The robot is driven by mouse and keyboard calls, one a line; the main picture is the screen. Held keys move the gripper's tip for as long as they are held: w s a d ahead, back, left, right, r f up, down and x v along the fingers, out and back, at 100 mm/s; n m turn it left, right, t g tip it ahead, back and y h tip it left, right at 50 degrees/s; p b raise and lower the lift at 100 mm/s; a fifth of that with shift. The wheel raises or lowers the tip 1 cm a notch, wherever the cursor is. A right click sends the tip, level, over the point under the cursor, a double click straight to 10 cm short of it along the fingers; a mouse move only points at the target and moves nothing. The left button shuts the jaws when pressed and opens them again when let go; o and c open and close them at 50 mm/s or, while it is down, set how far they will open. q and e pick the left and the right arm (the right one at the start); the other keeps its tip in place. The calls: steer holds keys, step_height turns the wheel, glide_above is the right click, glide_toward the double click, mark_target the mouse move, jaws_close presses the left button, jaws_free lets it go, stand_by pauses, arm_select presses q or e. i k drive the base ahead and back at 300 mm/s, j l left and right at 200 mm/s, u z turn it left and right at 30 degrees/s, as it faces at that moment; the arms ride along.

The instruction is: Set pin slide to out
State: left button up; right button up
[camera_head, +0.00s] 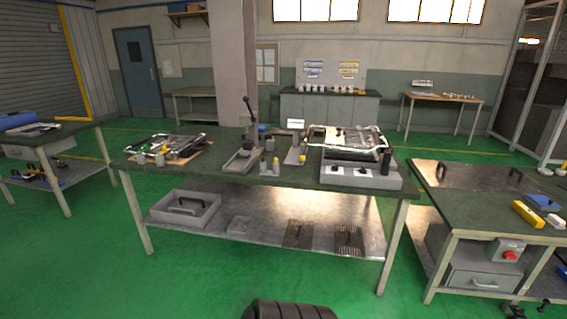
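No part that I can clearly make out as the pin slide shows; at this distance it is too small to tell. The workbench (285,180) in the middle holds several fixtures. A grey fixture with an upright black lever (243,155) stands near its centre. A light grey box (360,175) with dark knobs sits at the right end, in front of a metal-framed tray (345,141). Neither of my grippers is clearly in view.
Another framed tray (166,146) lies at the bench's left end. The lower shelf (265,222) holds a grey bin (184,209) and flat plates. A second table (470,190) stands close on the right, with a red button box (505,252) beneath. The green floor in front is mostly clear.

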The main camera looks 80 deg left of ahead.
mark_target(243, 154)
steer(key=j+u, duration=0.15)
steer(key=u, duration=0.35)
steer(key=i+j+u, duration=0.1)
steer(key=u, duration=0.35)
steer(key=j+u, duration=0.15)
steer(key=u, duration=0.35)
steer(key=i+u, duration=0.15)
steer(key=u, duration=0.35)
steer(key=i+j+u, duration=0.1)
steer(key=u, duration=0.35)
steer(key=i+u, duration=0.1)
steer(key=u, duration=0.4)
steer(key=i, duration=0.2)
steer(key=l+u, duration=0.05)
